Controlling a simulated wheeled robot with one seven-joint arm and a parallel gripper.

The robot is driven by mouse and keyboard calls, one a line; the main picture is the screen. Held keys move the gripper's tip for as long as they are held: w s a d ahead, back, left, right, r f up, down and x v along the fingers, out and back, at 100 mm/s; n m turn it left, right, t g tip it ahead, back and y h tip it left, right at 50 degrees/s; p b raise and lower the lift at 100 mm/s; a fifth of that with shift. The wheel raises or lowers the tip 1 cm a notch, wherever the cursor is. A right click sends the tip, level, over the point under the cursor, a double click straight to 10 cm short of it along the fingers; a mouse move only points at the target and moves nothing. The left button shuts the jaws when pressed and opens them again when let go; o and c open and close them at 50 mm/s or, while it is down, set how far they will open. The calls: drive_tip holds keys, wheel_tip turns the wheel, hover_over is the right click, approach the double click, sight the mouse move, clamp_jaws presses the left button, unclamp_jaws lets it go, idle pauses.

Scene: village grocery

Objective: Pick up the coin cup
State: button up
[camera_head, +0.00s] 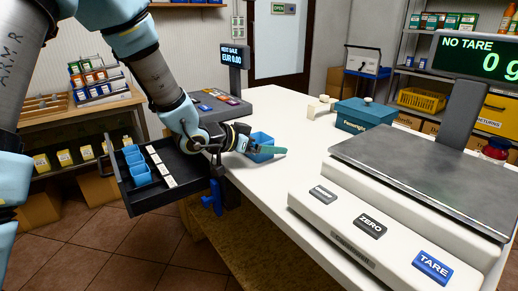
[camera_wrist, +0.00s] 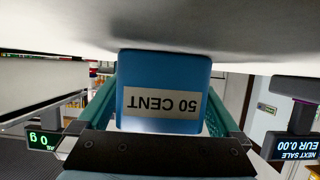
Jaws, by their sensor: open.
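The coin cup (camera_head: 261,140) is a small blue cup standing on the white counter. In the wrist view, which is upside down, the cup (camera_wrist: 165,70) fills the middle and bears a pale label reading "50 CENT". My gripper (camera_head: 268,151) is low over the counter at the cup. Its green fingers (camera_wrist: 158,100) are open, one on each side of the cup. I cannot tell whether either finger touches it. In the head view, one finger hides part of the cup's lower side.
An open black cash drawer (camera_head: 158,198) with more blue cups is under my arm at left. A till with a price display (camera_head: 235,55) stands behind. A large scale (camera_head: 400,200) fills the right. A teal box (camera_head: 363,115) sits farther back. The counter between is clear.

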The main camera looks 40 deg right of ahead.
drive_tip(key=c, duration=1.1)
wheel_tip(320, 180, up, 10)
drive_tip(key=shift+r+p, duration=0.1)
drive_tip(key=shift+p, duration=0.25)
drive_tip(key=shift+c, duration=0.2)
drive_tip(key=shift+a, duration=0.1)
